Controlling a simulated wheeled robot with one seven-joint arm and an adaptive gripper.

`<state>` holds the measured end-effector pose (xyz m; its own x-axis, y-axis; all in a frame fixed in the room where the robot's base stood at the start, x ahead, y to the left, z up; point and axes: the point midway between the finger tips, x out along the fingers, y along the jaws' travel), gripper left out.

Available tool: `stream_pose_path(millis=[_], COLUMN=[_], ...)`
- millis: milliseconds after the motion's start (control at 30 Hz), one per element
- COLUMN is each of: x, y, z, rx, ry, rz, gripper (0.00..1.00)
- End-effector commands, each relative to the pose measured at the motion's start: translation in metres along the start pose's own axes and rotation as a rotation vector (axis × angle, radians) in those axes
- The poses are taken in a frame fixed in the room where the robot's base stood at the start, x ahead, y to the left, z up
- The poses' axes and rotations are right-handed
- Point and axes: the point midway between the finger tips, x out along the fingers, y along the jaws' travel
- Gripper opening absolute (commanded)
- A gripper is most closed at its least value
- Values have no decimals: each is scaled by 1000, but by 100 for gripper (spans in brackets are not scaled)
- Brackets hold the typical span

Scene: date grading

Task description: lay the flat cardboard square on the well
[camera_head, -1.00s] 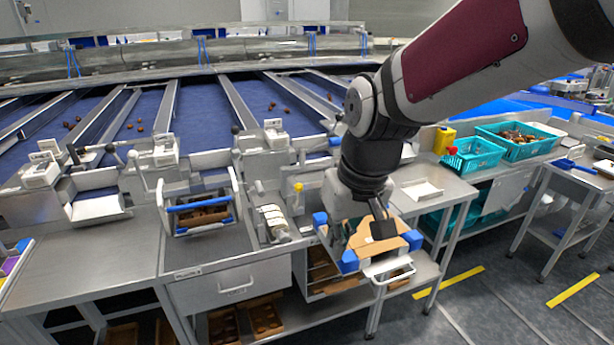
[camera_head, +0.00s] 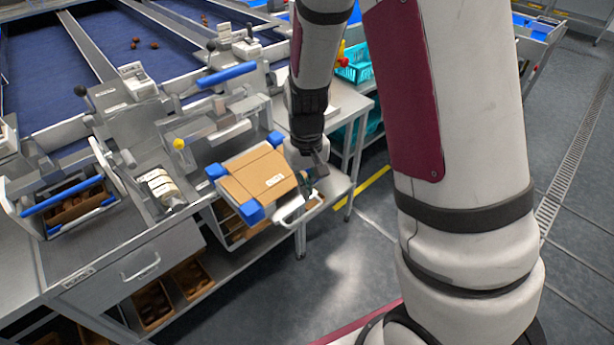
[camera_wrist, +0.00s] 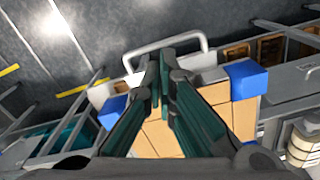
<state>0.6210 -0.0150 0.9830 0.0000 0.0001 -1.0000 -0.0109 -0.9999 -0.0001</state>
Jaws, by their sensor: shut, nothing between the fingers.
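Brown flat cardboard (camera_head: 255,180) with straight seam lines and a small white label lies level between the blue corner blocks (camera_head: 250,212) of the well. I cannot tell whether it is one loose square or also carton flaps. The well's rim beneath it is mostly hidden. My gripper (camera_head: 318,170) is to the right of the cardboard, beyond its edge, pointing down. In the wrist view my gripper (camera_wrist: 165,65) is shut and empty, its fingers crossing in front of the cardboard (camera_wrist: 160,138) and hiding part of it.
A white handle (camera_head: 300,208) sticks out at the well's front right. A label-roll holder (camera_head: 160,190) and a blue-handled carrier (camera_head: 65,200) stand to the left. Shelves with brown trays (camera_head: 150,300) are below. Floor is open at the right, beyond a yellow stripe (camera_head: 362,190).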

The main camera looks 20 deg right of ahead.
Motion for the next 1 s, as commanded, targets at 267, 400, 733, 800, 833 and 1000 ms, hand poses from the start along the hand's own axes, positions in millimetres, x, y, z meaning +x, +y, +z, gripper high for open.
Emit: stream_pose_path(millis=[267, 400, 733, 800, 833, 1000], x=[55, 62, 62, 62, 62, 62], y=[1, 0, 0, 0, 0, 0], z=[2, -14, -39, -40, -40, -40], rx=[3, -1, -1, 0, 0, 0], ry=[-6, 3, 2, 2, 2, 2], rz=[0, 2, 2, 1, 1, 1], gripper=[0, 0, 0, 0, 0, 0])
